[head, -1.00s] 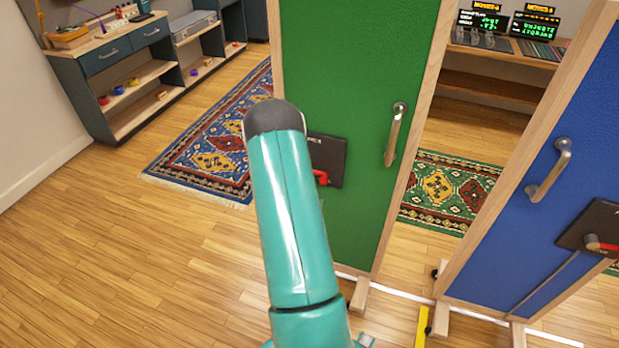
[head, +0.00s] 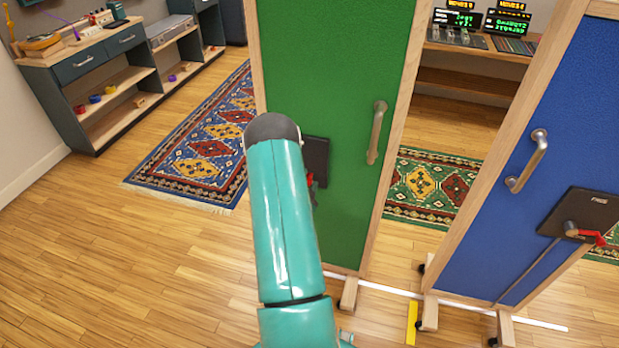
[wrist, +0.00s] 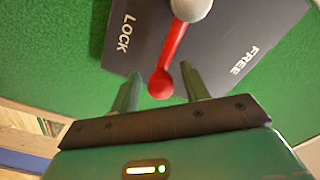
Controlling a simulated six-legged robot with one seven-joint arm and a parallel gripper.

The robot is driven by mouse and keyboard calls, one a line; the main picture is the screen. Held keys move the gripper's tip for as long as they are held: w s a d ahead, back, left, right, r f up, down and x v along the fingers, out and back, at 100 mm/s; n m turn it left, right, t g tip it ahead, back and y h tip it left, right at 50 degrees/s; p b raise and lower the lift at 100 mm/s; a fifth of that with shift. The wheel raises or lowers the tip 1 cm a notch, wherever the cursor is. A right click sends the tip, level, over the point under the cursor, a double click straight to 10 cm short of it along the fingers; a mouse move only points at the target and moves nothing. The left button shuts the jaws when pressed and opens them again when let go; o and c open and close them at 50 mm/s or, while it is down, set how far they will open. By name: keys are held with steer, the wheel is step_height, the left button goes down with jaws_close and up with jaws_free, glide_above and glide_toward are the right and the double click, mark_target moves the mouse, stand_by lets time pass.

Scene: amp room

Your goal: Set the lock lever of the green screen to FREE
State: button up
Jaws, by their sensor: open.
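The green screen (head: 330,80) stands upright in a wooden frame, with a dark lock plate (head: 318,155) partly behind my arm in the head view. In the wrist view the plate (wrist: 235,35) carries the words LOCK at left and FREE at right. The red lock lever (wrist: 170,60) runs from a grey hub down to a rounded tip, pointing between the two words. My gripper (wrist: 162,85) is open, its two fingers on either side of the lever's tip. I cannot tell whether either finger touches it. In the head view only a bit of the red lever (head: 310,182) shows.
A metal handle (head: 377,132) is on the green screen, right of the plate. A blue screen (head: 540,95) with its own red lever (head: 592,238) stands at right. A patterned rug (head: 195,150) and shelves (head: 115,95) are at left. Wooden floor is clear at front left.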

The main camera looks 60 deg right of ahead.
steer(key=shift+w+d, duration=0.2)
steer(key=shift+d, duration=1)
jaws_close()
